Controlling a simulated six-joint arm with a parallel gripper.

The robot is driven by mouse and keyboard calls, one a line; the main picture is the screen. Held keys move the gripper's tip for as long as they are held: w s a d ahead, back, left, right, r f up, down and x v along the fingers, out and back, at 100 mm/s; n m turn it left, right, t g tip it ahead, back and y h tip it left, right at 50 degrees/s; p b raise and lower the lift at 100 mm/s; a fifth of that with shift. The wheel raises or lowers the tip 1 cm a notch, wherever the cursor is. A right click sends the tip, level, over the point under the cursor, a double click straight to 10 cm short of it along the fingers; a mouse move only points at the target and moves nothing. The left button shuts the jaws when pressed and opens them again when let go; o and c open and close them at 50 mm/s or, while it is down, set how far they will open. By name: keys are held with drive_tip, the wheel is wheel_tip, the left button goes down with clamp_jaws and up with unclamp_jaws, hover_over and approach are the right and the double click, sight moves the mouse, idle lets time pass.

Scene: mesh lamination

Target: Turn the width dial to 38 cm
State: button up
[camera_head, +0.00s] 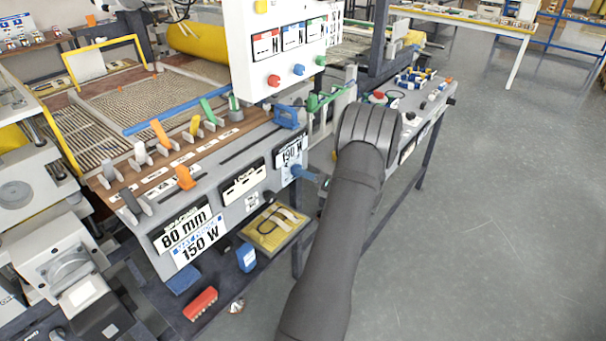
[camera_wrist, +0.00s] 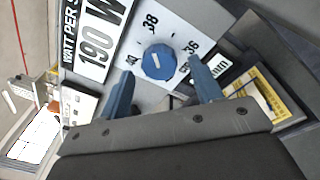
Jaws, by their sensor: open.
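The width dial (camera_wrist: 158,62) is a round blue knob with a pale mark on its face, on a white scale plate with black numbers. The 38 (camera_wrist: 150,22) is printed beside the dial, with 36 (camera_wrist: 193,47) to the right and 40 to the left. I cannot tell exactly which number the mark points at. My gripper (camera_wrist: 163,70) is open, with one blue finger on each side of the dial in the wrist view. Contact is not clear. In the head view, a blue part (camera_head: 304,173) shows under the 190 W label; I cannot tell whether it is the dial or a finger.
A 190 W sign (camera_wrist: 100,25) adjoins the scale plate. The grey control panel (camera_head: 228,188) carries several coloured levers and labels. A white box with coloured buttons (camera_head: 285,45) stands above it. A yellow pad (camera_head: 275,229) lies below. Open floor is at right.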

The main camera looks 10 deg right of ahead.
drive_tip(key=v, duration=1.5)
drive_tip(key=shift+d, duration=0.15)
drive_tip(key=shift+s, duration=0.1)
drive_tip(key=x, duration=1.7)
drive_tip(key=v, duration=1.7)
drive_tip(key=w+a+n+h, duration=0.1)
drive_tip(key=w+a+n, duration=1)
drive_tip(key=n, duration=0.5)
drive_tip(key=shift+a+h, duration=0.4)
drive_tip(key=shift+a, duration=0.8)
drive_tip(key=shift+w+r+n, duration=0.1)
drive_tip(key=shift+n, duration=0.2)
